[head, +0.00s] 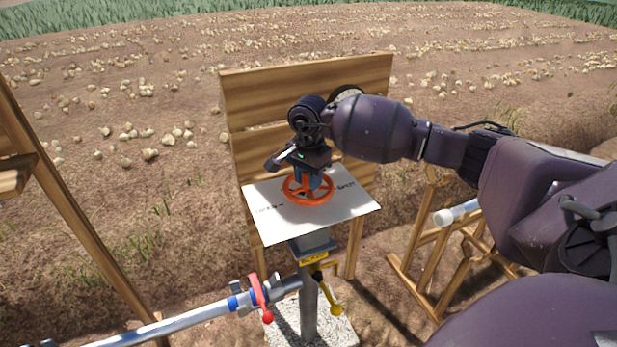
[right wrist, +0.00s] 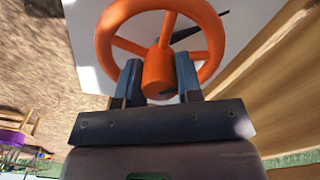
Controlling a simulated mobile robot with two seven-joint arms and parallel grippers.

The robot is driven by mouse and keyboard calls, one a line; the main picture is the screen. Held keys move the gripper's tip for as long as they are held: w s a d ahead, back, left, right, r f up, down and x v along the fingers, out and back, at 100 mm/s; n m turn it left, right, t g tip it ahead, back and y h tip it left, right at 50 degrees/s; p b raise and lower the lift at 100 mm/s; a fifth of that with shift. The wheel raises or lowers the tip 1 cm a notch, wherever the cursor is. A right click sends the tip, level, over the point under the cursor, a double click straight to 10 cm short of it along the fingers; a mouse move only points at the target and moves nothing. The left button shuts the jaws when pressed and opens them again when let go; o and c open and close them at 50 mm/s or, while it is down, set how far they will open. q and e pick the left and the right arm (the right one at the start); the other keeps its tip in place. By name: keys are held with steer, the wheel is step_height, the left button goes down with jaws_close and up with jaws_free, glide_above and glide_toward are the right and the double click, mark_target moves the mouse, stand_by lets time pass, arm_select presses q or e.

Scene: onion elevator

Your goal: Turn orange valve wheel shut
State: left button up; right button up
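The orange valve wheel (head: 308,202) lies flat above a white plate (head: 352,200) with dark markings, on top of a post. My right gripper (head: 309,182) points down at the wheel's middle from above. In the right wrist view, the wheel (right wrist: 104,38) fills the top centre, and its hub sits between the two blue-grey fingers of my right gripper (right wrist: 159,80). The fingers press close on both sides of the hub, with no clear gap. The gripper hides part of the wheel in the head view. My left gripper is not in view.
A wooden board (head: 270,95) stands behind the plate. Below is a metal pipe (head: 195,317) with a red lever (head: 259,292) and a yellow lever (head: 330,290). A wooden rack (head: 440,255) stands at right and a wooden frame (head: 70,220) at left. A field lies beyond.

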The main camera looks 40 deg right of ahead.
steer(key=shift+c, duration=1.4)
